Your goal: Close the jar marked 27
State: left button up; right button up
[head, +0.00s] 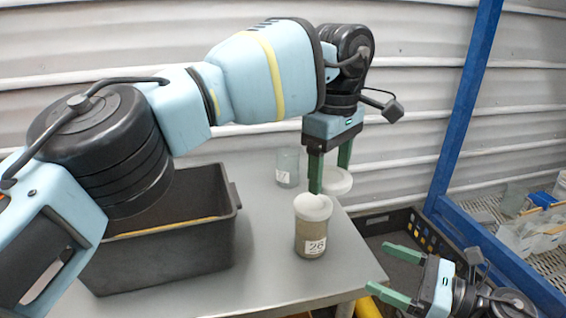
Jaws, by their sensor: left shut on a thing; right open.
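My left gripper (330,180) points down over the table's right part and is shut on a white round lid (338,183). A clear glass jar (287,168) stands upright at the back of the table, left of the gripper; its top looks uncovered and its small label is too small to read. A jar marked 26 (311,236), filled with brownish material, stands upright nearer the front with a white lid (313,206) on top. My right gripper (376,268) is open and empty, off the table's right edge. I cannot make out a 27 on any label.
A dark open bin (165,255) takes up the left of the grey table (265,270). A black crate (400,226) lies beyond the right edge. A blue post (465,105) and a rack with clear containers (535,232) stand at right. The table's middle is free.

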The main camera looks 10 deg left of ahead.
aim_at(288, 157)
jog(key=i+j, duration=0.3)
jog(key=i, duration=0.15)
jog(key=i+j, duration=0.3)
jog(key=i, duration=0.2)
